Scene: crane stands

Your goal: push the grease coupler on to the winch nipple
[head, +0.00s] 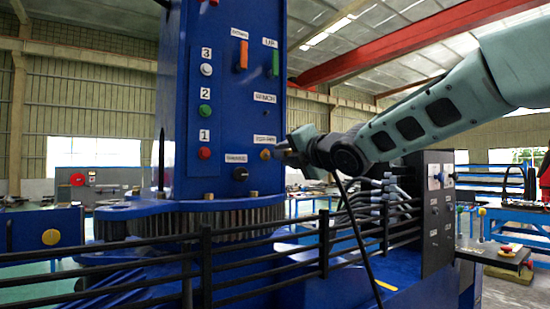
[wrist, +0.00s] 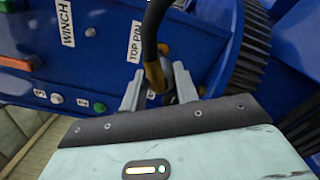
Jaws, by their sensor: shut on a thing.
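My gripper (head: 285,149) is shut on the grease coupler, close to the face of the blue column (head: 222,120). In the wrist view the brass-coloured coupler (wrist: 155,77) sits between the two grey fingers, with a black hose (wrist: 150,35) running from it. The coupler is beside the TOP PIN label (wrist: 134,42), below and apart from the WINCH label (head: 264,98). A small pale fitting (wrist: 90,32) shows next to the WINCH label in the wrist view; it is too small to tell whether it is the nipple. A yellow-orange spot (head: 265,154) shows at the fingertips; coupler contact is unclear.
Orange (head: 243,55) and green (head: 274,60) levers stand out above the WINCH label. Buttons line the column's left side, and a black knob (head: 240,174) is lower down. A toothed ring (head: 190,218) and black rails (head: 265,235) lie below.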

